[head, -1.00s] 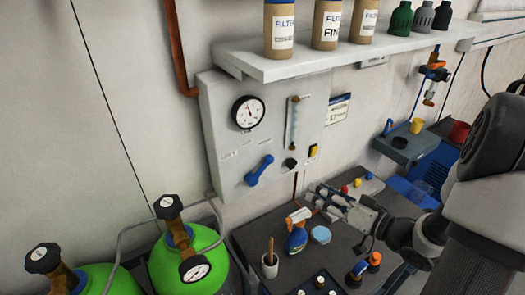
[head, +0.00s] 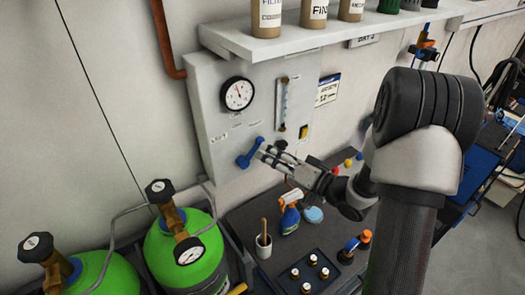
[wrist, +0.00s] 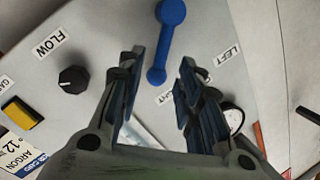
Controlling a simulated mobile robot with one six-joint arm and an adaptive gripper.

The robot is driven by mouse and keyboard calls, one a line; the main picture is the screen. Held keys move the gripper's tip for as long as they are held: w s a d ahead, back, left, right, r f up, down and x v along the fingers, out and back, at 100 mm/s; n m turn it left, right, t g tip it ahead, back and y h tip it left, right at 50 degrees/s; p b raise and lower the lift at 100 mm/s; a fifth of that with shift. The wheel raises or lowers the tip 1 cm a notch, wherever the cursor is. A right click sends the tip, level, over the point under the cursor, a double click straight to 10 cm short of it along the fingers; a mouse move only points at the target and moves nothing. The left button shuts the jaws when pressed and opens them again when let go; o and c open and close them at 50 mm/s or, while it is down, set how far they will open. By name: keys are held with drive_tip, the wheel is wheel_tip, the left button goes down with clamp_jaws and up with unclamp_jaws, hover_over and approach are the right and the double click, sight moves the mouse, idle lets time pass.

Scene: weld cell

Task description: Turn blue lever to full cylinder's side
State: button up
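The blue lever (head: 250,153) is on the front of the grey wall panel (head: 205,125), tilted from lower left to upper right. My gripper (head: 269,153) is just right of it, pointing at the panel. In the wrist view the lever (wrist: 161,45) runs from the top edge down between the fingertips. My gripper (wrist: 162,60) is open there, with a gap on both sides of the lever; contact is not visible. A LEFT label (wrist: 228,56) shows beside it. Two green cylinders, one nearer the panel (head: 165,248) and one at left (head: 105,275), stand below; their gauge readings are too small to read.
A round gauge (head: 238,94) and a flow tube (head: 283,105) are on the panel, with a black knob (wrist: 72,79) near the FLOW label. A shelf (head: 270,45) juts out above. Below, the bench holds a spray bottle (head: 289,217) and a cup (head: 263,246).

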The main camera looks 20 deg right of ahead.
sight(251, 152)
drive_tip(key=shift+x, duration=1.6)
clamp_jaws()
